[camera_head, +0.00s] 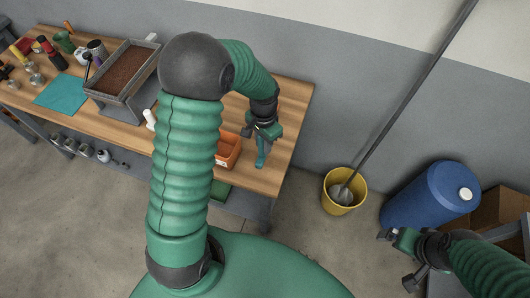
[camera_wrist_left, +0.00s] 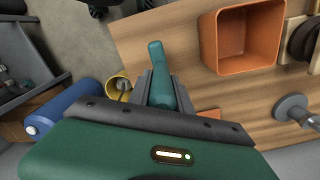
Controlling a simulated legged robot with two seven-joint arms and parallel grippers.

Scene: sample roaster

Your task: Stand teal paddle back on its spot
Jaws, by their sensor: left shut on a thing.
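The teal paddle (camera_head: 261,154) is at the right end of the wooden bench (camera_head: 289,120). My left gripper (camera_head: 264,134) is shut on it, and the paddle's end points down from the jaws. In the left wrist view the paddle (camera_wrist_left: 161,72) sits between the two grey fingers, its rounded end sticking out past them over the bench. I cannot tell whether it touches the bench top. My right gripper (camera_head: 396,258) is open and empty at the lower right, away from the bench.
An orange bin (camera_head: 229,150) stands just left of the paddle. A small orange patch (camera_wrist_left: 209,114) shows on the bench. A grey knobbed tool (camera_wrist_left: 291,108) lies beyond.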

